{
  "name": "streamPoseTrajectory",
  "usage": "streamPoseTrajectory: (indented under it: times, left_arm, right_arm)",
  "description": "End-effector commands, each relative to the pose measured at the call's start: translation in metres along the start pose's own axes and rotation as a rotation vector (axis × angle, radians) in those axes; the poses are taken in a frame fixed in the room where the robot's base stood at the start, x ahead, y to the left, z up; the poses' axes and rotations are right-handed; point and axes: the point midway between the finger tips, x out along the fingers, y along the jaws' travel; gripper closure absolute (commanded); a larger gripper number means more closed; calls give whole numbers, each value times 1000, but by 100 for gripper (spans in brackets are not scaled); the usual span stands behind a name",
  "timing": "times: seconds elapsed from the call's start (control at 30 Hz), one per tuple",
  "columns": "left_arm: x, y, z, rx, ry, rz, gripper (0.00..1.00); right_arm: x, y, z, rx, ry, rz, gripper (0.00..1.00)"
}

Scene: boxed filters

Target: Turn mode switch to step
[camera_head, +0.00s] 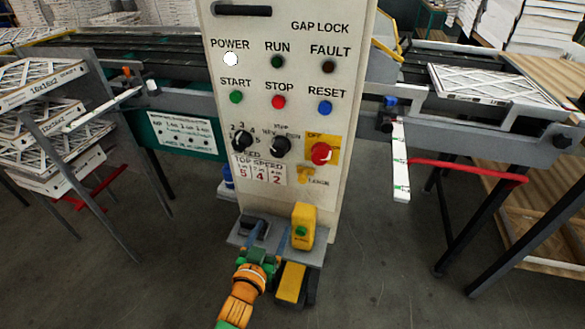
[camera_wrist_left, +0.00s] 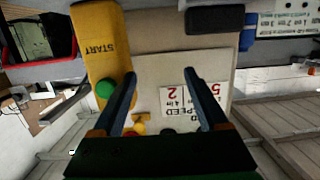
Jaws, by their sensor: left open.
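The mode switch (camera_head: 280,146) is a black rotary knob on the front of the cream control panel (camera_head: 330,190), in the middle of the lower knob row. Its small labels are hard to read, and I cannot tell its exact pointer position. My left gripper (camera_head: 266,236) is open and empty, low in front of the panel, below the knob and apart from it. In the left wrist view, its two dark fingers (camera_wrist_left: 162,78) stand apart before the panel, which appears upside down. The mode switch cannot be made out clearly there. My right gripper is not in view.
A black speed knob (camera_head: 241,141) and a red knob on yellow (camera_head: 321,153) flank the switch. A yellow START box (camera_head: 303,227) with a green button stands on a grey shelf by my left gripper. Conveyors run behind, with a filter rack (camera_head: 45,110) at left.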

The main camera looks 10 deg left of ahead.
Motion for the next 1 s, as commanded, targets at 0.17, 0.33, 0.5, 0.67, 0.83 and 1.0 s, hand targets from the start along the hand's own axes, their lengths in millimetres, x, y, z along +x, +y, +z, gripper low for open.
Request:
streamPoseTrajectory:
  times: [0.17,0.33,0.5,0.67,0.83,1.0]
  left_arm:
    - [7,-1,-76,-13,286,3,24]
    - [-4,-1,-138,-8,514,18,24]
    - [6,0,-167,-2,572,25,24]
    - [34,1,-184,-2,569,26,24]
    - [50,1,-192,-3,566,25,24]
    - [52,1,-192,-3,564,25,24]
  right_arm:
    - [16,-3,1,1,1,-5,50]
    - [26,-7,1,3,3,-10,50]
    - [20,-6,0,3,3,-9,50]
    - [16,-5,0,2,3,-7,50]
    - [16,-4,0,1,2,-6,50]
    - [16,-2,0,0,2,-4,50]
